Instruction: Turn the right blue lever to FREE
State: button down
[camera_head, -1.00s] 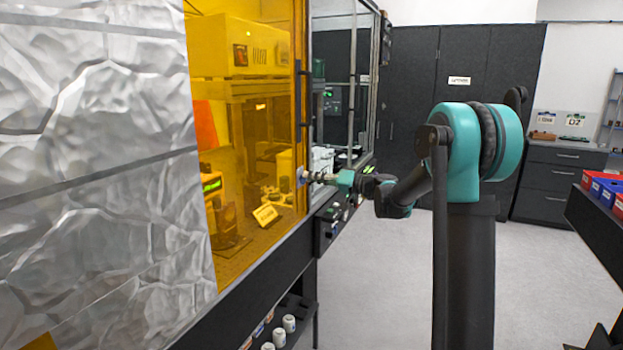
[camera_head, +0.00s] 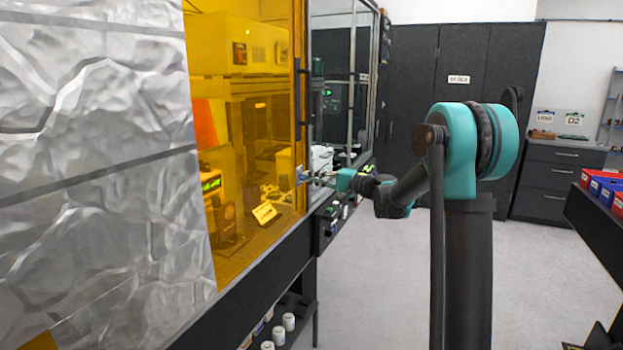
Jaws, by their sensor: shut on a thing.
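The blue lever (camera_head: 301,175) sits on the front edge of the amber-windowed enclosure, low beside the dark vertical handle. My gripper (camera_head: 311,177) reaches it from the right and is shut on it. The lever is small in this view and partly covered by the fingers. I cannot read its exact angle or any FREE marking.
The amber panel (camera_head: 242,120) and crumpled silver sheet (camera_head: 95,170) fill the left. A black control box (camera_head: 325,228) with knobs sits just below my gripper. White bottles (camera_head: 288,322) stand on a low shelf. The floor (camera_head: 380,290) right of the enclosure is clear.

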dwell(0.3)
jog(key=c, duration=1.7)
grip_release()
jog(key=shift+d, duration=0.15)
jog(key=v, duration=1.1)
jog(key=shift+s+d, duration=0.15)
jog(key=shift+d, duration=0.25)
